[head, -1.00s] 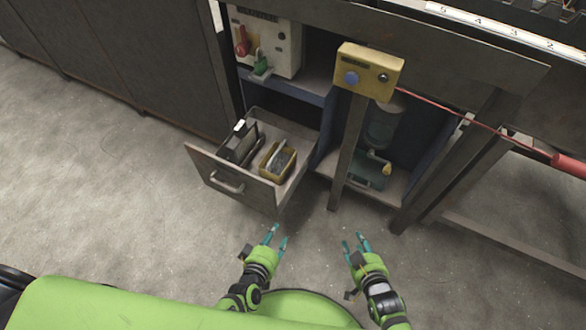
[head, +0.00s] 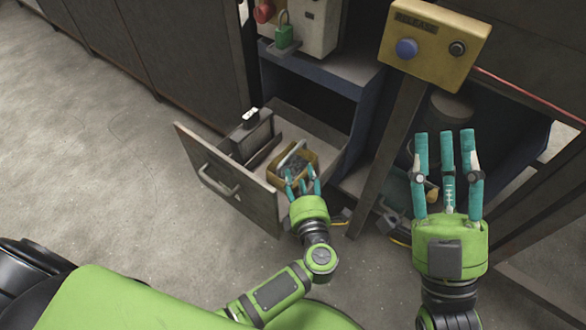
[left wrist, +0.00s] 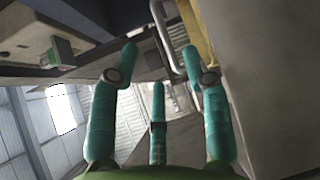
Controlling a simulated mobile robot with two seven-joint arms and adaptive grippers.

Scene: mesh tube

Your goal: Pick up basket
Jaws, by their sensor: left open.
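The basket (head: 304,156) is a small tan box with a pale handle and grey contents, standing in the open drawer (head: 228,188). My left gripper (head: 302,178) is open at the basket's near side, its fingertips close to the handle; I cannot tell whether they touch it. Its fingers hide part of the basket's near wall. In the left wrist view, the spread fingers of my left gripper (left wrist: 158,65) show with the pale handle (left wrist: 159,22) and a yellow strip of the basket (left wrist: 197,32) beyond them. My right gripper (head: 447,140) is raised to the right, fingers apart and empty.
A dark divided holder (head: 251,135) stands beside the basket in the drawer. A yellow control box (head: 433,38) with a blue button sits on a post (head: 388,150) between my grippers. A red cable runs right from it. Floor to the left is clear.

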